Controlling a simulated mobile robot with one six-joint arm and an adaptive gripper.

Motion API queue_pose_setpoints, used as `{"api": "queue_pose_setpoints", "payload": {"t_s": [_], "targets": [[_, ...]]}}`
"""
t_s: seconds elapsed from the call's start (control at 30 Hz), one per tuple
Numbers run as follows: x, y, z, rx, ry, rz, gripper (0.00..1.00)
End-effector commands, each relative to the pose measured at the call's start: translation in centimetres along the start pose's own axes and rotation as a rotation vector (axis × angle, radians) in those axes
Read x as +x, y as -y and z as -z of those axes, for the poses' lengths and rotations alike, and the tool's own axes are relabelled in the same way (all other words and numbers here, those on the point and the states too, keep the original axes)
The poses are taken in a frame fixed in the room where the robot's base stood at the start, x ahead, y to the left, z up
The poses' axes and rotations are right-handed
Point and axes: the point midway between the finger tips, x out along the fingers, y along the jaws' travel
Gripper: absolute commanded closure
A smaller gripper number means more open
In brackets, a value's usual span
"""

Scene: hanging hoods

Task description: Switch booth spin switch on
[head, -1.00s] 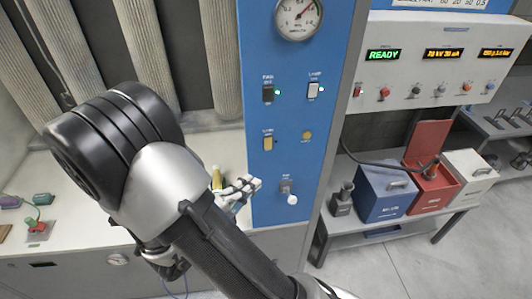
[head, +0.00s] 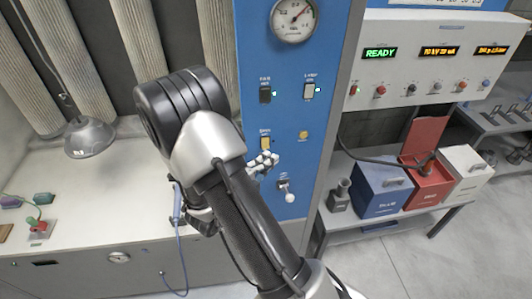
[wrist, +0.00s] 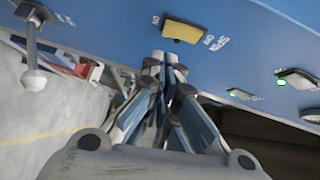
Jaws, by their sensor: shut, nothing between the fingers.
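The yellow rocker switch (head: 265,143) sits on the blue panel (head: 290,225), below the black and white switches; its small label is hard to read. In the wrist view the yellow switch (wrist: 184,31) shows at the top, upside down, with ON/OFF lettering around it. My gripper (head: 268,160) is shut and empty, its tips just below the yellow switch in the head view. In the wrist view my gripper's tips (wrist: 165,62) point at the panel close beside the switch. I cannot tell whether they touch. The switch's on or off position is unclear.
A lever with a white knob (head: 289,196) sticks out below my gripper. A black switch (head: 265,94) and a white switch (head: 309,91) have green lights beside them. A round yellow button (head: 303,135) is to the right. A grey hood (head: 90,138) hangs at left.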

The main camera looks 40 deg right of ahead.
Motion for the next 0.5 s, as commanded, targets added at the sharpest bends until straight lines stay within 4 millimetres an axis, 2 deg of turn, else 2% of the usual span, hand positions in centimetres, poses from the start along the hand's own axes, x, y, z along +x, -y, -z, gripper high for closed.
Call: {"api": "queue_pose_setpoints", "payload": {"t_s": [0.2, 0.5], "targets": [[1.4, 0.0, -1.4, -0.002, -0.001, -0.001, 1.0], [1.6, -0.1, -1.6, -0.002, -0.001, 0.0, 1.0]]}}
